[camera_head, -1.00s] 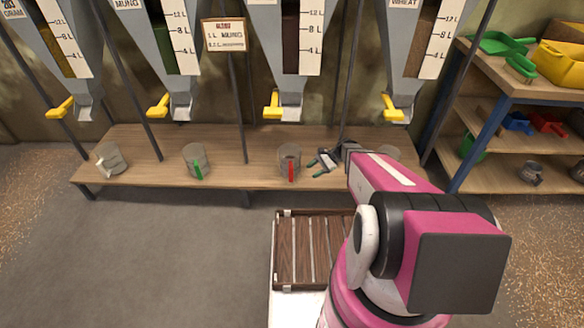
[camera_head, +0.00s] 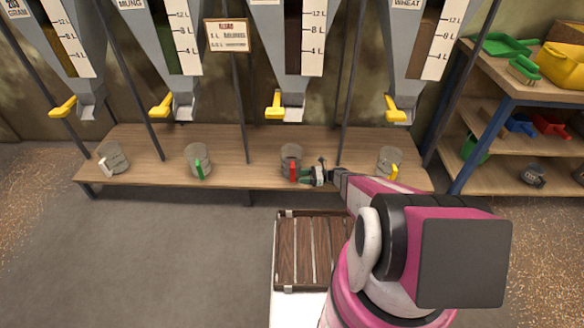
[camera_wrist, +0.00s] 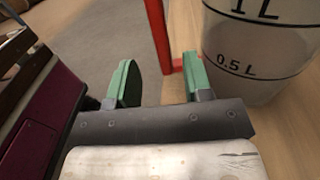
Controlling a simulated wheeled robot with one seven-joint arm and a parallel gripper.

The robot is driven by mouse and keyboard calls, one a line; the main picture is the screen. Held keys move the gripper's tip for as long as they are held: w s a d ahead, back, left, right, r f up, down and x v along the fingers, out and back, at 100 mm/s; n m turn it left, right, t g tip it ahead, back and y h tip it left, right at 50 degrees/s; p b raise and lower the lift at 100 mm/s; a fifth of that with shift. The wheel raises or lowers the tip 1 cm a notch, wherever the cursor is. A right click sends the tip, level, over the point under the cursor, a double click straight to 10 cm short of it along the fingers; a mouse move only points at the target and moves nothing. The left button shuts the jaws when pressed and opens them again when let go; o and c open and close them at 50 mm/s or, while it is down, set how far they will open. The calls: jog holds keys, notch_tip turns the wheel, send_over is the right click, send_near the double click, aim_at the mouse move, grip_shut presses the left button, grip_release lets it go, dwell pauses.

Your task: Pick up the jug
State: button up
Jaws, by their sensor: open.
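The red-handled jug (camera_head: 291,155) stands upright on the low wooden bench, under the third hopper. In the wrist view its clear body (camera_wrist: 262,50), marked 0.5 L and 1 L, fills the upper right. Its red handle (camera_wrist: 158,38) shows between the lines of my green fingertips. My gripper (camera_head: 312,177) is open at the right of this handle, and its two fingers also show in the wrist view (camera_wrist: 157,72). I cannot tell whether they touch the handle. Similar jugs have a white (camera_head: 112,158), a green (camera_head: 198,160) and a yellow (camera_head: 390,161) handle.
The bench (camera_head: 225,177) carries the jugs under hoppers with yellow levers (camera_head: 274,104). Thin dark posts (camera_head: 240,110) stand between them. A small sign (camera_head: 227,36) hangs above. A slatted crate (camera_head: 299,250) sits in front. A shelf (camera_head: 510,88) with scoops stands right.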

aim_at(293, 182)
jog(key=shift+a+f, duration=0.2)
jog(key=shift+a, duration=1.2)
jog(key=shift+a+f, duration=0.15)
jog(key=shift+a, duration=1.2)
jog(key=shift+c, duration=0.3)
grip_shut()
